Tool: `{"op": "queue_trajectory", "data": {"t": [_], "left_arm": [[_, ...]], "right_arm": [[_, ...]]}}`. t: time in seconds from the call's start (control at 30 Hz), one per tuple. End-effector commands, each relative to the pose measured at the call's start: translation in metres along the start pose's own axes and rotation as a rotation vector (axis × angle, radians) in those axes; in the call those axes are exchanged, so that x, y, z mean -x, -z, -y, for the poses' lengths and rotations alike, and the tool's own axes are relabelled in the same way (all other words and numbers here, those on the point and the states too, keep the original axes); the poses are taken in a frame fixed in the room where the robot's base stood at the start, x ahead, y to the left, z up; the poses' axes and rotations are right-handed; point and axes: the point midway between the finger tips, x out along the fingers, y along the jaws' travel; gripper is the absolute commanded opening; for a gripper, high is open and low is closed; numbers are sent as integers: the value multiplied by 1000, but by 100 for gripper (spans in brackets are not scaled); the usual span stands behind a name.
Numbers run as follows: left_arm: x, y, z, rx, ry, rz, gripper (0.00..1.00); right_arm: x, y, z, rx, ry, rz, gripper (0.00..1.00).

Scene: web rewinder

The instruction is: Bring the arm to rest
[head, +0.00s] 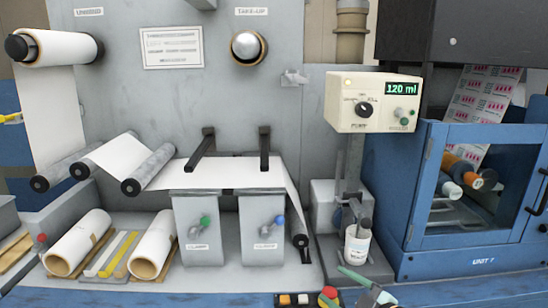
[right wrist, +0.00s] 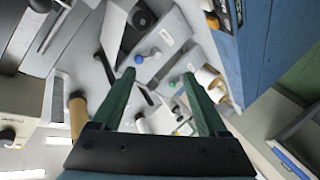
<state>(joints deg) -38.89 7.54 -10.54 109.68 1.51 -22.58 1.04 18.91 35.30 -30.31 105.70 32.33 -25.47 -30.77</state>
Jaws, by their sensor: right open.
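My right gripper (head: 362,284) shows at the bottom edge of the head view, right of centre, in front of the pump stand. Only a small part of it shows there, with a green finger pointing up and left. In the right wrist view the two green fingers of the right gripper (right wrist: 159,75) stand wide apart. Nothing is held between them. The machine lies beyond the fingertips, seen at a tilt. Most of the right arm is out of view. My left gripper is not in view.
A pump box (head: 373,103) reading 120 ml stands above a white cup (head: 357,247). A blue cabinet (head: 470,262) is at the right. Two grey clamp blocks (head: 204,240) stand left of the pump, with white rolls (head: 153,246) beside them. Buttons (head: 292,299) sit near the bottom edge.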

Motion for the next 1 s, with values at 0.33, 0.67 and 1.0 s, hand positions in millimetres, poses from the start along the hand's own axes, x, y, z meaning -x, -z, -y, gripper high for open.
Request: {"op": "queue_trajectory", "data": {"t": [0.33,0.67,1.0], "left_arm": [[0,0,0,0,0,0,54],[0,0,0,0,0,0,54],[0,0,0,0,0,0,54]], "right_arm": [[58,-96,159,-490,4,226,76],[158,-162,270,-814,-73,513,76],[185,-173,291,-868,-96,583,76]]}}
